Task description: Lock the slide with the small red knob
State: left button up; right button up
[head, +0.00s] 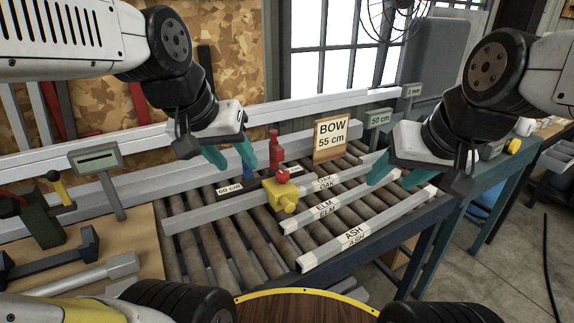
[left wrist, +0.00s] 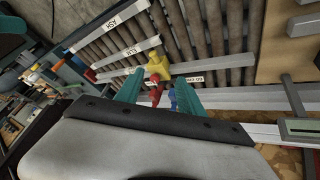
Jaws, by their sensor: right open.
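The yellow slide block (head: 284,195) sits on a grey rail over the rollers, with the small red knob (head: 282,176) on its top. A taller red piece (head: 274,150) stands just behind it, and a blue piece (head: 249,165) is to its left. My left gripper (head: 232,158) is open above and left of the slide, apart from the knob. In the left wrist view the yellow block (left wrist: 159,65) shows beyond the open fingers (left wrist: 158,92), with red and blue parts between them in the picture. My right gripper (head: 395,172) is open and empty, right of the slide.
Boards marked OAK (head: 322,185), ELM (head: 325,208) and ASH (head: 362,233) lie across the rollers. A "BOW 55 cm" card (head: 331,138) stands behind. A long grey fence runs along the back. A display post (head: 97,163) and wooden bench (head: 70,250) are at left.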

pick_arm(q)
jog(key=o, duration=0.3)
jog(key=shift+n+g, duration=0.6)
jog(key=shift+g, duration=0.3)
jog(key=w, duration=1)
jog(key=shift+d+r, duration=0.3)
jog(key=n+g+y, duration=0.2)
jog(key=n+g, duration=0.2)
send_over(282, 173)
notch_tip(282, 173, down, 15)
jog(key=shift+s+r, duration=0.15)
jog(key=shift+f, duration=0.3)
notch_tip(282, 173, down, 8)
jog(key=shift+r, duration=0.2)
jog(key=c, duration=1.4)
jog(key=shift+m, duration=0.3)
